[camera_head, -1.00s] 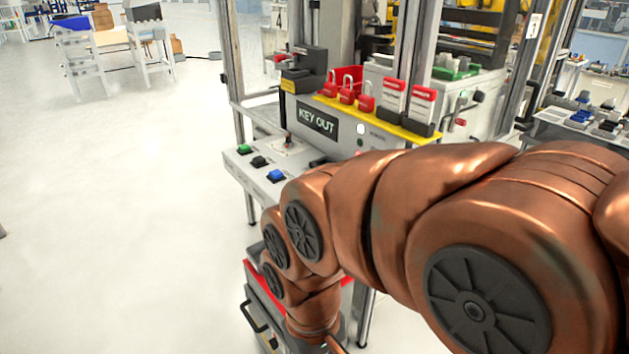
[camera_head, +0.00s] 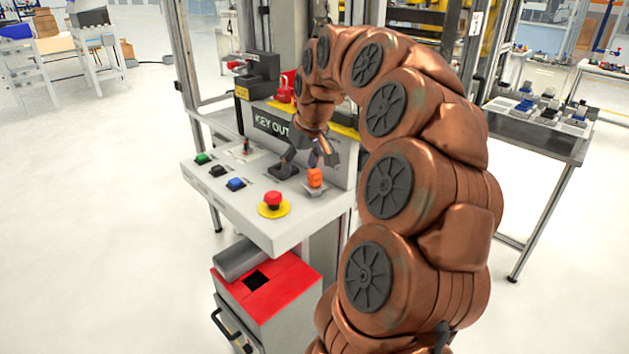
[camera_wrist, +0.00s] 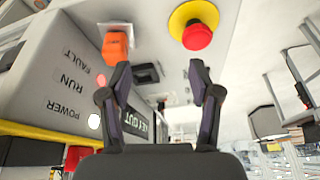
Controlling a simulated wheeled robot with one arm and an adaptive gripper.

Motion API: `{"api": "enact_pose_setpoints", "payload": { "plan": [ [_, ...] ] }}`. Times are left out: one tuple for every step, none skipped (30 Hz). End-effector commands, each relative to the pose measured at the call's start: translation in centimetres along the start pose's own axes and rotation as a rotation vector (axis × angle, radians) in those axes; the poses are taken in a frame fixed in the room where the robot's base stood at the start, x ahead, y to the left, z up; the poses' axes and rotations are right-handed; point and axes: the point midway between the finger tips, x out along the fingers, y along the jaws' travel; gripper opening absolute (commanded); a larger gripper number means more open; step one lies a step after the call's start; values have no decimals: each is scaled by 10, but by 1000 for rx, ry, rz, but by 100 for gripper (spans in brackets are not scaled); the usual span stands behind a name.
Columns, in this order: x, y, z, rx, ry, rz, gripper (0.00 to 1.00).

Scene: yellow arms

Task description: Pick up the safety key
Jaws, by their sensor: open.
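An orange piece, which looks like the safety key (camera_head: 315,178), sits on a small light plate on the grey control panel (camera_head: 240,205). It also shows at the upper left in the wrist view (camera_wrist: 116,46), just past the tip of the left finger. My gripper (camera_head: 309,157) hangs over the panel close to the orange piece, pointing down. In the wrist view my gripper (camera_wrist: 159,73) has its two fingers apart with nothing between them. The orange piece lies outside the gap, to the left. Whether a finger touches it I cannot tell.
A red emergency button (camera_head: 273,200) on a yellow disc stands near the orange piece. Green, black and blue buttons (camera_head: 235,183) line the left of the panel. The upright face with the KEY OUT sign (camera_head: 271,124) rises behind. A red-topped box (camera_head: 268,283) stands below.

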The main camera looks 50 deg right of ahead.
Motion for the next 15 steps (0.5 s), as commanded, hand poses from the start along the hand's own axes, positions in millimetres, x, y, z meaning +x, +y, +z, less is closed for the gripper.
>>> {"api": "enact_pose_setpoints", "payload": {
  "plan": [
    [1, 20, -4, 25, 9, 12, 62],
    [1, 29, -5, 36, 14, 18, 62],
    [0, 39, -7, 47, 22, 26, 62],
    [0, 46, -8, 54, 27, 31, 62],
    [0, 51, -9, 59, 30, 35, 62],
    [0, 56, -9, 63, 33, 40, 62],
    [1, 59, -9, 66, 33, 42, 62],
    [2, 60, -9, 67, 34, 43, 62],
    [4, 62, -10, 68, 35, 44, 62],
    [7, 62, -10, 68, 35, 45, 62],
    [9, 62, -11, 68, 36, 45, 62],
    [14, 62, -11, 68, 35, 45, 62],
    [17, 62, -10, 67, 34, 44, 62],
    [20, 62, -10, 67, 33, 43, 62],
    [24, 61, -10, 67, 31, 42, 62]
  ]
}}
